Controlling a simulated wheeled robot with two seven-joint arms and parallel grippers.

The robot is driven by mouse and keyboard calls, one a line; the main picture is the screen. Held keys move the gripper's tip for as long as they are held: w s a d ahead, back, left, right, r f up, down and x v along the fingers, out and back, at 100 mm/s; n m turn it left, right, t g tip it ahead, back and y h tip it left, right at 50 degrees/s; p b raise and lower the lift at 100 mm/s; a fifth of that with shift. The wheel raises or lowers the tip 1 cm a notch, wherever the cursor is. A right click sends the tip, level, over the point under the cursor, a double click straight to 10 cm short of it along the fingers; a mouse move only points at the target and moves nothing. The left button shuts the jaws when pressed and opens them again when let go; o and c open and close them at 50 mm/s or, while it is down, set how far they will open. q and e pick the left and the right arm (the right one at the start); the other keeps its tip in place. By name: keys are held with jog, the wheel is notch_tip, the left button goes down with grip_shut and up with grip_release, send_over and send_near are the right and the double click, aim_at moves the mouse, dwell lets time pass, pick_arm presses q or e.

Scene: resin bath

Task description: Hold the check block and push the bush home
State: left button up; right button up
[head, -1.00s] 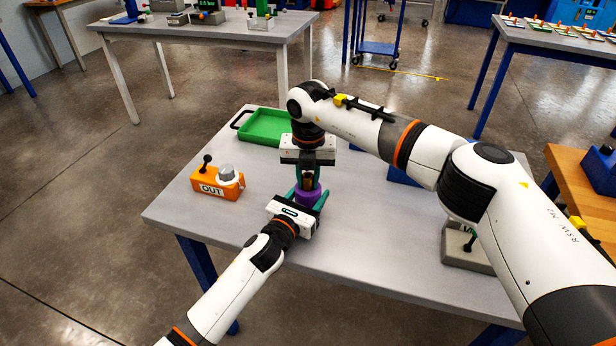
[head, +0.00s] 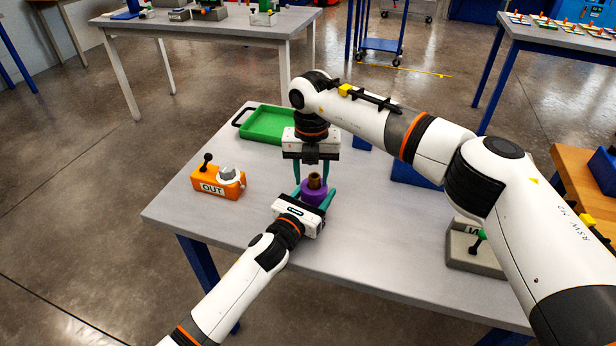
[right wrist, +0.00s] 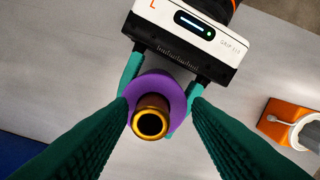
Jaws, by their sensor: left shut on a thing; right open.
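The purple check block (head: 313,196) is a round ring in the head view, held just above or on the grey table; I cannot tell which. My left gripper (head: 308,200) is shut on it from the near side. The brown bronze bush (head: 314,180) stands upright in the top of the block, with part sticking out. In the right wrist view, the bush (right wrist: 151,118) shows its dark bore in front of the purple block (right wrist: 163,86). My right gripper (head: 311,176) is open, pointing down, its green fingers apart on either side of the bush. How deep the bush sits is hidden.
An orange OUT fixture (head: 217,184) with a black lever stands left on the table (head: 225,225). A green tray (head: 268,125) lies at the back. A grey fixture (head: 470,258) with a green-knobbed lever stands right, partly behind my right arm. The table's front middle is clear.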

aim_at(311, 177)
pick_arm(q)
jog(key=shift+a+f, duration=0.3)
jog(key=shift+f, duration=0.15)
pick_arm(e)
notch_tip(311, 177, up, 9)
jog(key=shift+r, duration=0.2)
pick_arm(q)
jog(key=shift+a, duration=0.1)
jog(key=o, duration=0.9)
pick_arm(e)
jog(key=shift+a, duration=0.1)
jog(key=shift+w, duration=0.1)
